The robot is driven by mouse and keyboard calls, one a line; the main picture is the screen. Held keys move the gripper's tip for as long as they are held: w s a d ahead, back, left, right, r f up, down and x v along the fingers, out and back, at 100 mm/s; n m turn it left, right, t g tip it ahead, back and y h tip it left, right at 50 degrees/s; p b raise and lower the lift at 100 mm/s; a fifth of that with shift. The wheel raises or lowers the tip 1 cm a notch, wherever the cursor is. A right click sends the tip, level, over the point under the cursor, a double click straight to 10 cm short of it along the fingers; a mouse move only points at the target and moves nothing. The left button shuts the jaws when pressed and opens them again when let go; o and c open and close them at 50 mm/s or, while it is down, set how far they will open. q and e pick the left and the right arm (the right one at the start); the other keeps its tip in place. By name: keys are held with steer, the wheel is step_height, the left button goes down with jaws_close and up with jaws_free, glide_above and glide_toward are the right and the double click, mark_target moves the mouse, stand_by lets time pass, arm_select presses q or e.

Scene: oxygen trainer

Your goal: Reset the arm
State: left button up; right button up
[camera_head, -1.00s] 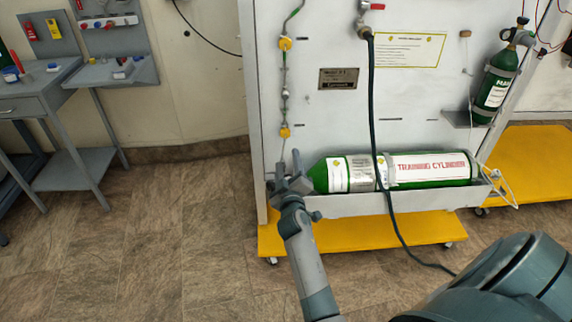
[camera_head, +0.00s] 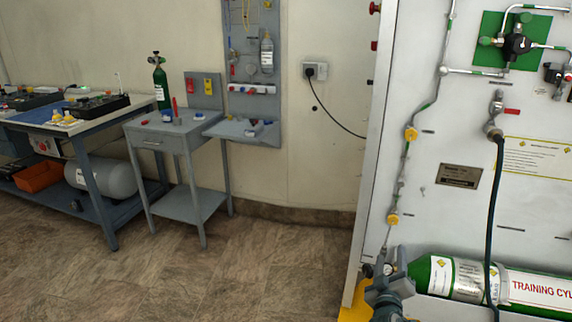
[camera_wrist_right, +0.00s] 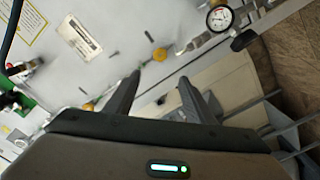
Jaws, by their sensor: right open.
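My right gripper (camera_head: 384,270) is at the lower right in the head view, in front of the panel's lower left edge and beside the left end of the green training cylinder (camera_head: 455,277). The right wrist view shows its two dark fingers (camera_wrist_right: 160,78) spread apart with nothing between them. The white trainer panel (camera_head: 450,215) lies behind the fingers, with yellow fittings on a thin pipe. A round pressure gauge (camera_wrist_right: 220,18) shows at the top of the wrist view. My left gripper is not in view.
A grey side table (camera_head: 165,134) and a workbench (camera_head: 88,130) stand at the left. A dark hose (camera_head: 493,220) hangs down the panel. A small green bottle (camera_head: 160,82) stands behind the side table. The brown floor (camera_head: 190,275) between the tables and the panel is clear.

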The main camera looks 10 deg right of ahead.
steer(key=s+a+f+g+y+p, duration=0.1)
steer(key=s+a+f+y+p, duration=0.1)
steer(key=s+a+f, duration=0.35)
steer(key=s+a+f+g+y+p, duration=0.1)
steer(key=s+a+f+g+y, duration=0.15)
steer(key=f, duration=0.65)
steer(key=s+a+f+g+y+p, duration=0.1)
steer(key=s+a+f+y+p, duration=0.15)
steer(key=a+f, duration=0.4)
arm_select(q)
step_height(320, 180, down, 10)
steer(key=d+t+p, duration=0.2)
steer(key=p, duration=0.1)
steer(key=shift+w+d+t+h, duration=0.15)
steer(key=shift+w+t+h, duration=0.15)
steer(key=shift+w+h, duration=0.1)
arm_select(e)
steer(key=s+a+f+g+y, duration=0.1)
steer(key=s+a+f+g, duration=0.1)
steer(key=s+f, duration=0.4)
steer(key=s+a+f+g+y, duration=0.1)
steer(key=s+a+f, duration=0.3)
steer(key=s, duration=0.9)
steer(key=s+a+f+m+g+y, duration=0.1)
steer(key=s+a+f, duration=0.3)
steer(key=s+f, duration=0.4)
steer(key=s+g, duration=0.1)
steer(key=s, duration=0.1)
steer(key=shift+s+g, duration=0.3)
steer(key=shift+g, duration=0.05)
